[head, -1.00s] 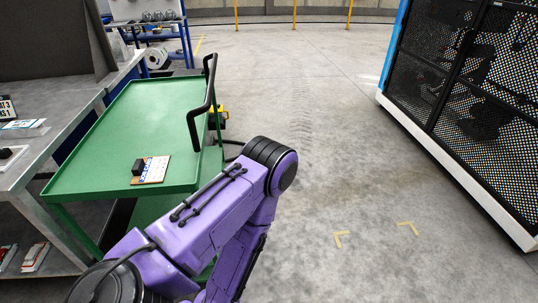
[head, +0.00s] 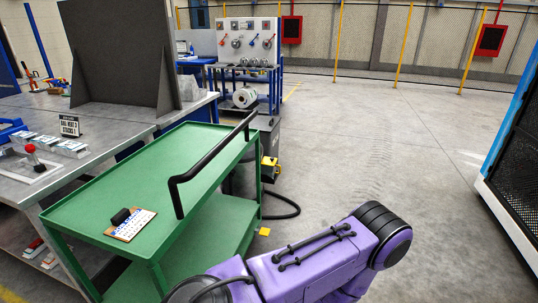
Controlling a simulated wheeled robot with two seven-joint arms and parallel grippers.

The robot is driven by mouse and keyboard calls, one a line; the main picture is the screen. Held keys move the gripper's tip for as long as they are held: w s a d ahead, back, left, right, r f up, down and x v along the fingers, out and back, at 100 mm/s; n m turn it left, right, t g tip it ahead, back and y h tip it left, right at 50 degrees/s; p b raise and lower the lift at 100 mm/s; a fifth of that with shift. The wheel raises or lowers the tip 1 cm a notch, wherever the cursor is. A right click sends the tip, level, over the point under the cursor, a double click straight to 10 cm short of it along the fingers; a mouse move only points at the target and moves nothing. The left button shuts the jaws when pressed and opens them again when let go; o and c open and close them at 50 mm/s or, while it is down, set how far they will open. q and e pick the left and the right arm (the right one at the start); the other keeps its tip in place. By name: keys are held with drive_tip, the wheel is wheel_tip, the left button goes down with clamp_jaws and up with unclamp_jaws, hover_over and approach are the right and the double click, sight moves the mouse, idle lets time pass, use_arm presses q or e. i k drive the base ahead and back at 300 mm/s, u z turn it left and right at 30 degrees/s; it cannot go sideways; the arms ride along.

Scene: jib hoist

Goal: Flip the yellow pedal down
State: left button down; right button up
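A small yellow piece (head: 264,231) sits low at the near right corner of the green cart (head: 150,165), close to the floor. It may be the pedal, but it is too small to tell whether it is up or down. A second, larger yellow part (head: 269,168) stands further back, against a dark box beyond the cart's right side. A purple arm of mine crosses the bottom of the head view, in front of the cart's lower right. Neither of my grippers is in view.
The cart has a black handle (head: 213,150) and carries a small board with a black block (head: 130,222). A dark hose (head: 284,208) curls on the floor beside it. A grey workbench (head: 100,130) stands left. A blue-white cabinet (head: 510,150) stands right. Floor between is open.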

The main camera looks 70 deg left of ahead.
sight(264, 231)
drive_tip(key=u, duration=0.45)
drive_tip(key=i, duration=0.75)
drive_tip(key=u, duration=1.4)
drive_tip(key=i, duration=0.5)
drive_tip(key=u, duration=0.45)
